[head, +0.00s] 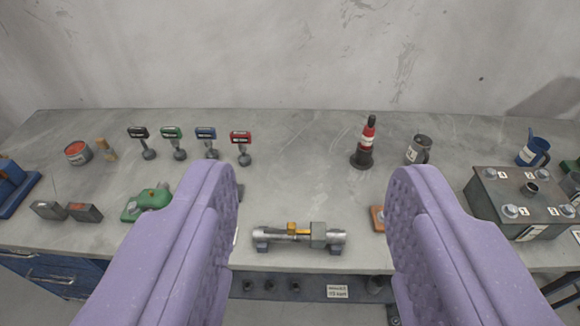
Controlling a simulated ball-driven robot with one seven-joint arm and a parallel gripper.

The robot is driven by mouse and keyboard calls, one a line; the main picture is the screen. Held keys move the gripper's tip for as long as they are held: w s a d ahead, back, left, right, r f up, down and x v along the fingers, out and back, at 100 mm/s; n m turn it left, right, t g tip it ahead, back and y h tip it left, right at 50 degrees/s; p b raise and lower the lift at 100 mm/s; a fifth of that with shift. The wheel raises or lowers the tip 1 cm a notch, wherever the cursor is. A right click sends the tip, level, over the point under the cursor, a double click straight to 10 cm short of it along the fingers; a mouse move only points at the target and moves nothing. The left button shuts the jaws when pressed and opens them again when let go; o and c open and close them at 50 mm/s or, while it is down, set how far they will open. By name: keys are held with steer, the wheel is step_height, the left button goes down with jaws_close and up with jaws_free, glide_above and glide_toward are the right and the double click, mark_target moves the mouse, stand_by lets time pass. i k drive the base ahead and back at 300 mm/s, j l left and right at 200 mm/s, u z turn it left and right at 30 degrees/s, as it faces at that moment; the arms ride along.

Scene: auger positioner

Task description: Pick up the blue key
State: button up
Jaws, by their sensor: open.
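The blue key (207,135) stands upright on the grey concrete bench, with a flat labelled blue head on a short grey stem and round foot. It is third in a row of similar keys, between the green key (172,134) and the red key (241,139); the black key (139,133) is at the row's left end. My gripper (312,180) is open and empty, with purple padded fingers wide apart. The blue key is beyond and to the left of the gap, just above the left fingertip in the picture, and looks apart from it.
A metal cylinder device (325,235) lies at the front edge between my fingers. A red-and-black bottle (366,145) and grey mug (419,149) stand right of centre. A green device (150,199) is left; a grey box (520,205) is right. The bench middle is clear.

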mark_target(208, 134)
steer(key=i+j+u, duration=0.45)
steer(key=i, duration=0.4)
steer(key=i+j+u, duration=0.25)
steer(key=i, duration=0.2)
steer(key=i+j+u, duration=0.15)
steer(key=i, duration=0.6)
